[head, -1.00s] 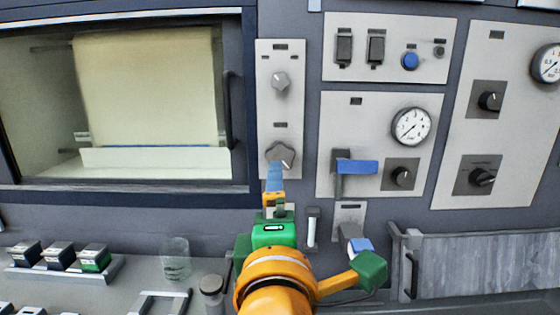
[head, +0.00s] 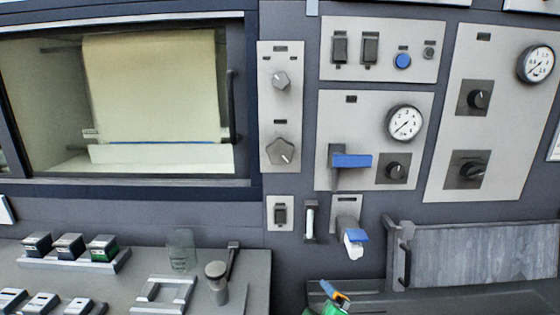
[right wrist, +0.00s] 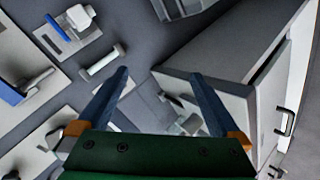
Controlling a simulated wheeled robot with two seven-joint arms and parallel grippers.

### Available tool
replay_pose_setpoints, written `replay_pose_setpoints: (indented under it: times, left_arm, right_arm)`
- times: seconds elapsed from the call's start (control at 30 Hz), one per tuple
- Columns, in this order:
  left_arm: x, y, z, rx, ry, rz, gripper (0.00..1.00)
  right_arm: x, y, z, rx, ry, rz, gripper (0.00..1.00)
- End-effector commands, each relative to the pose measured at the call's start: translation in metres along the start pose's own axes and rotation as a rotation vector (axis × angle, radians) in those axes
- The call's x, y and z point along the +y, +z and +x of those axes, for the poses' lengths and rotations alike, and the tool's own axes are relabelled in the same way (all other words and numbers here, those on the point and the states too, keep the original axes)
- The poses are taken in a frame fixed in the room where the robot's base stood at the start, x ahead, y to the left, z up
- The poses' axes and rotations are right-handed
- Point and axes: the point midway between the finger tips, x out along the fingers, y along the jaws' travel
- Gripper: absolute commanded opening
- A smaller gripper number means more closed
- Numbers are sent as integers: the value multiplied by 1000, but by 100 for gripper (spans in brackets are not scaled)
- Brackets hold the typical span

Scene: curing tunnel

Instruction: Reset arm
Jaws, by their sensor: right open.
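My right gripper (head: 337,293) shows at the bottom edge of the head view, right of centre, with blue fingers, orange joints and a green body. Most of its arm is out of the picture. In the right wrist view the gripper (right wrist: 159,74) has its two blue fingers wide apart and nothing between them. It is below the control panels and apart from them. The rocker switch (head: 280,214) and the star-shaped knob (head: 280,151) are in full view. My left gripper is not in view.
A blue-tipped dispenser-like fitting (head: 354,240) and a blue lever (head: 351,161) project from the wall. A grey hinged panel with a handle (head: 470,252) is at right. The left counter holds a clear glass (head: 181,250), a grey cylinder (head: 217,282) and several small boxes.

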Motion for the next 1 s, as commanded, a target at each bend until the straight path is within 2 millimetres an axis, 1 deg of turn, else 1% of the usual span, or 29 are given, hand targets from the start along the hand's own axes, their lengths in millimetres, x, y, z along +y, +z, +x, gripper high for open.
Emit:
replay_pose_setpoints:
  times: [0.03, 0.13, 0.2, 0.3, 0.37, 0.4, 0.5, 0.57, 0.6, 0.7, 0.77, 0.87, 0.97, 1.0]
  left_arm:
    - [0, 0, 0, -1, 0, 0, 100]
    - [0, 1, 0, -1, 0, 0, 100]
    - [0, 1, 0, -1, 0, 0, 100]
    - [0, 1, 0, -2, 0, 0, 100]
    - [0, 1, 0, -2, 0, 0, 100]
    - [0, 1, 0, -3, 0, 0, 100]
    - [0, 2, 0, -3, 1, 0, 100]
    - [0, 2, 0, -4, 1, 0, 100]
    - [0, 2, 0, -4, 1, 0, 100]
    - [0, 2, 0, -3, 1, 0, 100]
    - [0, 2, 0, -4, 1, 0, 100]
    - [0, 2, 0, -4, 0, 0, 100]
    - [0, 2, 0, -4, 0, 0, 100]
    - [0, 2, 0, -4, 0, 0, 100]
  right_arm:
    - [-19, 24, 7, -40, -57, 72, 100]
    - [-59, 74, 12, -133, -161, 250, 100]
    - [-86, 109, 9, -207, -220, 370, 100]
    - [-120, 153, -3, -315, -281, 521, 100]
    - [-138, 176, -12, -377, -306, 599, 100]
    - [-148, 191, -20, -418, -318, 644, 100]
    - [-172, 223, -41, -518, -341, 749, 100]
    - [-184, 240, -55, -576, -349, 807, 100]
    - [-191, 249, -57, -604, -352, 831, 100]
    - [-211, 260, -32, -614, -364, 824, 100]
    - [-225, 269, -20, -625, -373, 820, 100]
    - [-251, 286, -2, -642, -387, 814, 100]
    - [-283, 307, 12, -663, -403, 806, 100]
    - [-297, 318, 16, -673, -410, 802, 100]
